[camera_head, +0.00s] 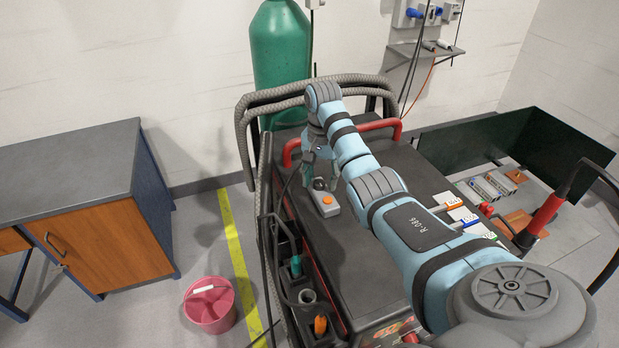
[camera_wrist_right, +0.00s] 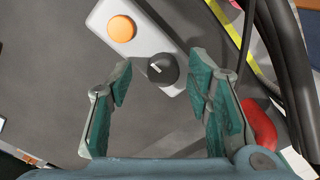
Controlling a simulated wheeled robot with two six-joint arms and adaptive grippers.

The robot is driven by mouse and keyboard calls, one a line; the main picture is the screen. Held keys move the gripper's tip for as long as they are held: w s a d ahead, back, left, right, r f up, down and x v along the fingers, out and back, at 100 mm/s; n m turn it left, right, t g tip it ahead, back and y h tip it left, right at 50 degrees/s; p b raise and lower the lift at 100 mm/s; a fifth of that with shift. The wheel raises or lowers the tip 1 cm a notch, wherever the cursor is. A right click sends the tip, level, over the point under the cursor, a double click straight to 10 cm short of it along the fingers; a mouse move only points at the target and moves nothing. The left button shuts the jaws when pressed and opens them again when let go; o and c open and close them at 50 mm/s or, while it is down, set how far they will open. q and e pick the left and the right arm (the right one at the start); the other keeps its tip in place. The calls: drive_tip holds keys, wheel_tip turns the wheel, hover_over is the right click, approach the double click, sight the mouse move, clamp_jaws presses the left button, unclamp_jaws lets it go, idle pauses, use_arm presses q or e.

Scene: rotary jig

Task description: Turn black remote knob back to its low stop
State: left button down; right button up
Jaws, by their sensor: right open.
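The black remote knob (camera_wrist_right: 162,68) stands on the grey remote box (camera_wrist_right: 180,43), with a white pointer line on its top. An orange button (camera_wrist_right: 121,29) is on the same box. The remote box (camera_head: 327,208) lies on the dark top of the machine in the head view, with its orange button showing. My right gripper (camera_wrist_right: 160,80) is open, its two teal-padded fingers to either side of the knob and apart from it. In the head view my right gripper (camera_head: 321,175) hangs over the box and partly hides the knob. My left gripper is not in view.
The welding machine top (camera_head: 400,160) has a red handle (camera_head: 375,125) at its back. A green gas cylinder (camera_head: 282,60) and grey hoses stand behind. Coloured tags (camera_head: 463,216) lie right of my arm. A pink bucket (camera_head: 210,305) and cabinet (camera_head: 100,230) are at left.

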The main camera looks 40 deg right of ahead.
drive_tip(key=shift+w+f, duration=0.15)
drive_tip(key=shift+w, duration=0.1)
drive_tip(key=c, duration=0.5)
clamp_jaws()
drive_tip(key=shift+s, duration=0.1)
drive_tip(key=shift+n, duration=0.9)
idle(0.8)
drive_tip(key=o, duration=0.5)
unclamp_jaws()
